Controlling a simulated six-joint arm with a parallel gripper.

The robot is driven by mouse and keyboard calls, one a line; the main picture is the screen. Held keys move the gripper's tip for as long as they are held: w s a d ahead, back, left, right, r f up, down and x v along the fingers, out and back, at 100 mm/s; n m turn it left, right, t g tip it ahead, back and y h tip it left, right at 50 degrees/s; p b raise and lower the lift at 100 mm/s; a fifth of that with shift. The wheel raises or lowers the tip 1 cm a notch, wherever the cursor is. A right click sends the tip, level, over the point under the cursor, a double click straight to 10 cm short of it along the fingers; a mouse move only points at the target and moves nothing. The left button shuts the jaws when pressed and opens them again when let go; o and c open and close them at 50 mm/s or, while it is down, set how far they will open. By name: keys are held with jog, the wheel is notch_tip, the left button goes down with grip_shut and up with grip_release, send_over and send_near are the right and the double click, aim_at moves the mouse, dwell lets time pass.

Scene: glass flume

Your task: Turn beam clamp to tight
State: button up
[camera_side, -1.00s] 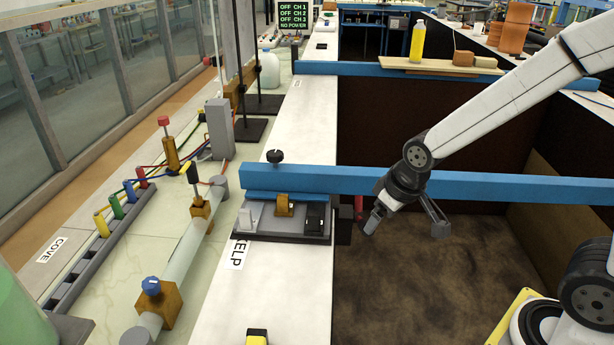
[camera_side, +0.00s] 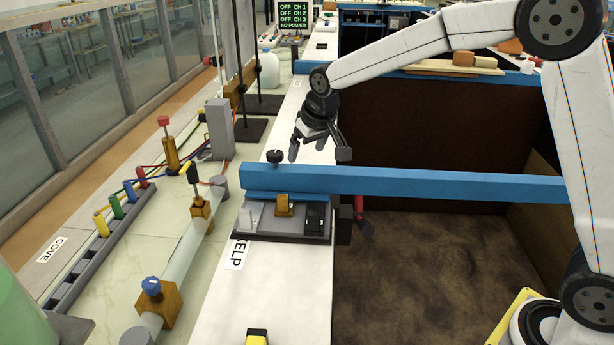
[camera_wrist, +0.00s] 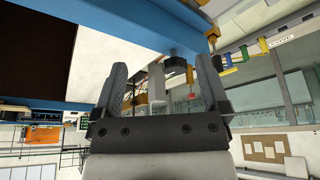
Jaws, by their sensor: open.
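A blue beam (camera_side: 420,182) lies across the white wall top, its left end over a dark base plate labelled KELP. A black knob (camera_side: 275,156) stands on that end, which looks like the beam clamp's knob; how tight it is cannot be told. My gripper (camera_side: 318,152) is open and empty above and behind the beam, to the knob's right and apart from it. In the wrist view, my gripper's two fingers (camera_wrist: 162,66) are spread, with a dark knob (camera_wrist: 173,62) on the beam (camera_wrist: 182,28) seen between them.
A brass block (camera_side: 284,205) sits on the base plate below the beam. A red-handled part (camera_side: 360,208) hangs at the wall's inner face. Dark stands (camera_side: 258,103) and a grey box (camera_side: 220,128) stand left of the wall. The tank right of the wall is open.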

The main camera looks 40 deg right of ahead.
send_near(275, 153)
jog(key=shift+f+m, duration=0.3)
jog(key=shift+f, duration=0.2)
jog(key=shift+f, duration=0.2)
jog(key=shift+x, duration=3.75)
jog(key=shift+w, duration=0.1)
jog(key=shift+r, duration=0.1)
jog(key=c, duration=1.3)
